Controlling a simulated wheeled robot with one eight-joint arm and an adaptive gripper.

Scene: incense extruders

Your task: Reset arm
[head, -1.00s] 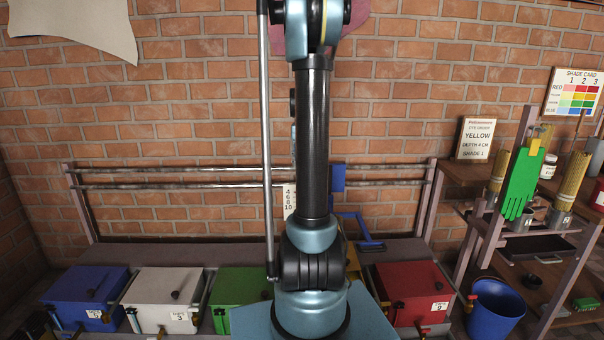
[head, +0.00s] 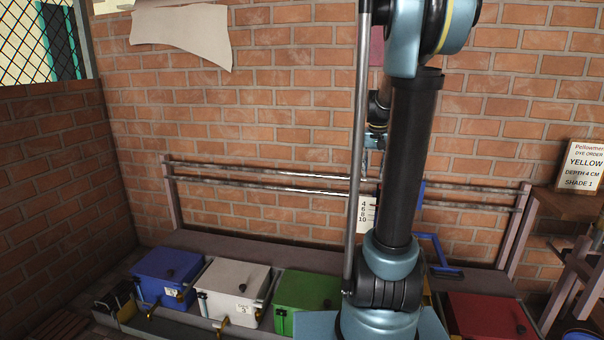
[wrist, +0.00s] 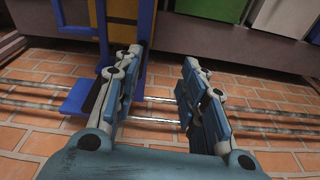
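My arm (head: 402,165) stands upright in the right half of the head view and rises past the top edge. My gripper (wrist: 162,64) shows in the wrist view with its two fingers apart and nothing between them. Bare brick wall and metal rails show past the fingers. In the head view the fingers cannot be made out behind the arm.
A blue-and-yellow frame (wrist: 138,14) is close to the left finger in the wrist view. Wall rails (head: 270,190) run behind my arm. Blue (head: 165,272), white (head: 232,284), green (head: 305,292) and red (head: 490,315) boxes line the front. An order sign (head: 582,170) stands right.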

